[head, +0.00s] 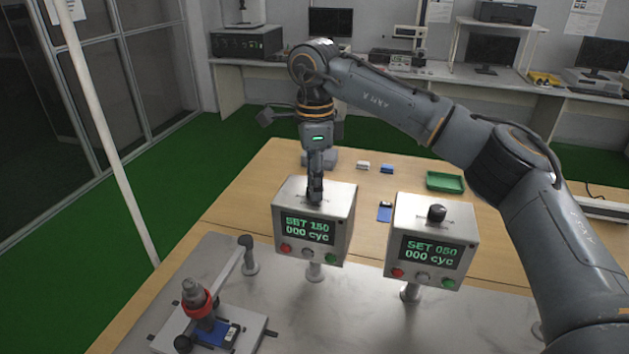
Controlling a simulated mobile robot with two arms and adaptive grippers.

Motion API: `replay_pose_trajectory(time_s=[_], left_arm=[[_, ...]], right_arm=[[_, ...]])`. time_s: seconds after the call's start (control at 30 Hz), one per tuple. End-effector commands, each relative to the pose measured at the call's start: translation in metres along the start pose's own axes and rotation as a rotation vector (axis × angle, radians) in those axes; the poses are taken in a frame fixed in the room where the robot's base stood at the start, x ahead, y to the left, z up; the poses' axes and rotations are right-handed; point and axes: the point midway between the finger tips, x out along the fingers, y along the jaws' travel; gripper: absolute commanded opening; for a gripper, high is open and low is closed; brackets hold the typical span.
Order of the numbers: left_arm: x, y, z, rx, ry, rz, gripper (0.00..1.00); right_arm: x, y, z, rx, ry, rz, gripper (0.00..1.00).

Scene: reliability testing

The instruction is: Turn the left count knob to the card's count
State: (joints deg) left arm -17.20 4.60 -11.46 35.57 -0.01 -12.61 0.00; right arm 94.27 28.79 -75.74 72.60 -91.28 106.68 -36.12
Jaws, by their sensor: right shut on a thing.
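The left counter box (341,225) is a silver box on a short post, and its display (307,229) reads "SET 150" and "000 cyc". Its count knob is on top, mostly hidden by my right gripper (315,196), which points straight down and is shut on it. The right counter box (459,228) has a free black knob (437,212) on top, and its display (430,249) reads "SET 050" and "000 cyc". I cannot make out a card with a readable count. My left gripper is not in view.
A test fixture (252,331) with a red collar and a blue device stands at the lower left. A bent lever post (248,262) is left of the left box. A small blue item (385,211) lies between the boxes. A green tray (445,181) sits behind them on the wooden table.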

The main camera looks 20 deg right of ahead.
Motion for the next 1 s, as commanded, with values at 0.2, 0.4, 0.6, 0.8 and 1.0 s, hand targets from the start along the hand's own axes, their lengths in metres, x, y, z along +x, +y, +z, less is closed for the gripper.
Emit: replay_pose_trajectory(time_s=[0.2,0.4,0.6,0.8,1.0], left_arm=[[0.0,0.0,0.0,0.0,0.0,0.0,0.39],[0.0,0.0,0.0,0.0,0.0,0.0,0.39],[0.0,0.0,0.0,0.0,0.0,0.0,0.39],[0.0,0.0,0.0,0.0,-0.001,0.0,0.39],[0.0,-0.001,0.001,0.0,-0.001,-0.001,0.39]], right_arm=[[-0.001,0.0,-0.001,0.012,0.001,-0.001,0.0],[-0.001,0.0,-0.001,0.011,0.001,-0.001,0.0],[0.0,0.0,-0.001,0.01,0.001,-0.001,0.52],[0.0,0.0,0.0,0.009,0.001,0.0,0.52],[-0.012,-0.001,0.0,0.009,-0.001,-0.003,0.52]])
